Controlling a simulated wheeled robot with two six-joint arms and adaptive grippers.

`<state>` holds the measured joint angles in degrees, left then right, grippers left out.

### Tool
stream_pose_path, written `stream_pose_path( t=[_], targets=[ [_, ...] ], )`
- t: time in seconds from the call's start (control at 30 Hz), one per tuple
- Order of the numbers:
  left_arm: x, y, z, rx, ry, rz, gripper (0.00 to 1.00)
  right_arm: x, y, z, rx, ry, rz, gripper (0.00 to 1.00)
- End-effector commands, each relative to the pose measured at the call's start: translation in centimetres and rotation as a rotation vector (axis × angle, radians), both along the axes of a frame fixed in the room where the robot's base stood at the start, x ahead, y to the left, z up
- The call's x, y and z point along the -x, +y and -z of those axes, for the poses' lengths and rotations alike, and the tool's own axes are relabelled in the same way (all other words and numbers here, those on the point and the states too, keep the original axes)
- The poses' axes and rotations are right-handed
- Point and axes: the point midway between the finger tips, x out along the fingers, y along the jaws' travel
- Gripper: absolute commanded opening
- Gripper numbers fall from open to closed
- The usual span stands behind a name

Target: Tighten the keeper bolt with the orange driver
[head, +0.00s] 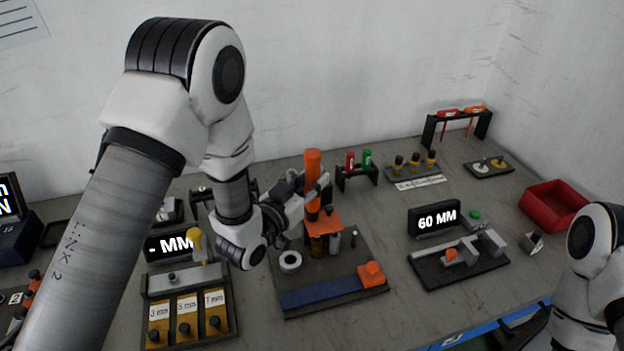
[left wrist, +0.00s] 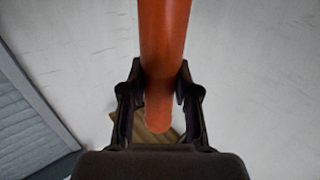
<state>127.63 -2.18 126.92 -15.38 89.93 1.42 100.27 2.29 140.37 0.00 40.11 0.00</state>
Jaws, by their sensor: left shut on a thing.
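My left gripper (head: 310,195) is shut on a thick, upright orange handle (head: 313,167), above the orange block (head: 322,223) of the middle fixture. In the left wrist view the handle (left wrist: 165,35) passes between both fingers (left wrist: 160,90); its rounded end shows below. A slimmer orange tool (head: 471,122) hangs in the black rack at the back right, beside a red one (head: 445,124). I cannot tell which orange thing is the driver. I cannot make out the keeper bolt. My right gripper is out of view.
A red bin (head: 553,206) stands far right. Small racks line the back.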

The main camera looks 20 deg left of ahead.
Motion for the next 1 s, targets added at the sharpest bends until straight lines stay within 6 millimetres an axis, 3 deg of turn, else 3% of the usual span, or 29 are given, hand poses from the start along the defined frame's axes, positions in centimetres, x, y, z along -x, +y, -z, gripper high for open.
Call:
stream_pose_path(
  t=[0.17,1.0],
  targets=[
    [0.1,0.0,0.2,-0.001,0.011,0.001,0.0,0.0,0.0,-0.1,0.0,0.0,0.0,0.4],
    [0.0,0.0,-5.0,0.0,0.001,0.0,0.0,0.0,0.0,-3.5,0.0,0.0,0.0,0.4]
  ],
)
